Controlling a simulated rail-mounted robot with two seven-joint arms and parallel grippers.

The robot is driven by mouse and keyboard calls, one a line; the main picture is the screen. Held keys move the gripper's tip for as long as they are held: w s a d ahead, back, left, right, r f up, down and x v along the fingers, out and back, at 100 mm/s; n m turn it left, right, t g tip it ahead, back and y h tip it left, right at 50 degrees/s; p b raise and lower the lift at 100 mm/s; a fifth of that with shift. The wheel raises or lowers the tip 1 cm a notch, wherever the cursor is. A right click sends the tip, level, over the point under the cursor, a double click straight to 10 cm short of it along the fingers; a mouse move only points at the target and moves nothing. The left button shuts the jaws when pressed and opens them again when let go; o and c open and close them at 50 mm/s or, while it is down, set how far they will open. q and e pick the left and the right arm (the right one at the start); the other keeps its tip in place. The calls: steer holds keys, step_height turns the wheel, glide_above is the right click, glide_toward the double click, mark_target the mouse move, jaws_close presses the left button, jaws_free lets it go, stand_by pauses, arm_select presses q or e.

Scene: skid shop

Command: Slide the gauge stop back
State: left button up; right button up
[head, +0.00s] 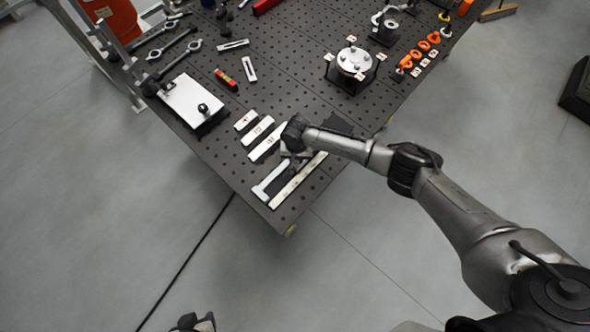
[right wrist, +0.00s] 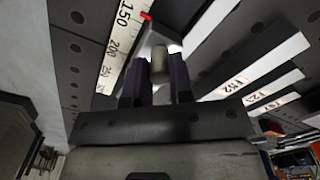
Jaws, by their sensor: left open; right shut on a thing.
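The gauge stop shows in the right wrist view as a grey block with a short round knob (right wrist: 160,65). Beside it runs a white ruler (right wrist: 118,45) marked 150, 200 and 250, with a small red mark near 150. My right gripper (right wrist: 157,85) is shut on the knob, one dark finger on each side. In the head view the right gripper (head: 293,156) is low over the near corner of the bench and largely hides the stop. The ruler (head: 298,181) runs beside it towards the bench edge. My left gripper (head: 192,324) is at the bottom edge, mostly cut off, open and away from the bench.
Several labelled white bars (head: 262,134) lie left of the right gripper on the perforated bench (head: 300,95). A white plate with a black knob (head: 195,98) is further left. A round flange fixture (head: 353,61) and orange parts (head: 424,46) stand further back. The floor in front is clear.

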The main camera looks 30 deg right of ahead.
steer(key=shift+d, duration=0.25)
steer(key=shift+w+d, duration=0.25)
steer(key=shift+d, duration=0.35)
steer(key=shift+w+d, duration=0.2)
steer(key=shift+d, duration=0.5)
steer(key=shift+w+d, duration=0.25)
steer(key=shift+d, duration=0.3)
steer(key=shift+w+d, duration=0.25)
steer(key=shift+d, duration=0.6)
steer(key=shift+w+d, duration=0.1)
